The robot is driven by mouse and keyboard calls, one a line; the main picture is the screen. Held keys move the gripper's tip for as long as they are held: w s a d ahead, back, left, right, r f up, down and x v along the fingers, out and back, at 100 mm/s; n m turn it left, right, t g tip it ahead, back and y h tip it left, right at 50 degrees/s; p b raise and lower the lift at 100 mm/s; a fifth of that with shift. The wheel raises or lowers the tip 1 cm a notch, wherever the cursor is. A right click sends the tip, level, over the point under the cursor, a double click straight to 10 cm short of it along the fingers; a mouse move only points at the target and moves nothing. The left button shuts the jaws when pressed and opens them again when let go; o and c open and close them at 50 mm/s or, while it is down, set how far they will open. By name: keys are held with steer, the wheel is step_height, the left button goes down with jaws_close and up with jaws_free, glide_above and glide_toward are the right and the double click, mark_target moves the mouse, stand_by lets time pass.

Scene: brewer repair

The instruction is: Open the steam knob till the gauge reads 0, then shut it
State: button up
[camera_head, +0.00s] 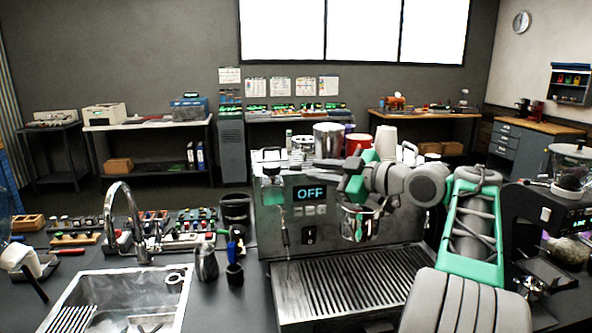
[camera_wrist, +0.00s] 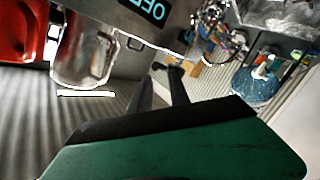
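The espresso machine (camera_head: 336,250) stands on the counter with its display (camera_head: 310,193) reading OFF. The display also shows upside down at the top of the wrist view (camera_wrist: 146,12). A dark knob-like part (camera_head: 271,169) sits at the machine's upper left front, with a thin steam wand (camera_head: 285,237) hanging below. I cannot make out a gauge reading or whether the knob is open. My gripper (camera_head: 343,176) is in front of the machine's upper front, right of the display. In the wrist view its dark fingers (camera_wrist: 160,82) show no held object; their gap is unclear.
A metal vessel (camera_head: 360,222) is at the machine's front, below my gripper. A drip grate (camera_head: 352,285) lies beneath. Cups and canisters (camera_head: 328,140) stand on top. The sink (camera_head: 125,300) and a small metal pitcher (camera_head: 206,263) are to the left. A grinder (camera_head: 570,185) is at the right.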

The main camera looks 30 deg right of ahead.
mark_target(298, 169)
steer(key=w+a+n, duration=0.1)
steer(key=w+n, duration=0.1)
steer(key=n, duration=0.1)
steer(key=w+a+n+p, duration=0.1)
steer(key=w+n, duration=0.1)
steer(key=n, duration=0.1)
steer(key=w+a+n+p, duration=0.1)
steer(key=w+n, duration=0.1)
steer(key=n, duration=0.1)
steer(key=shift+w+f, duration=0.1)
steer(key=shift+f, duration=0.3)
steer(key=shift+w+a+f, duration=0.1)
steer(key=shift+w+f, duration=0.1)
steer(key=shift+w, duration=0.25)
steer(key=shift+c, duration=0.5)
jaws_close()
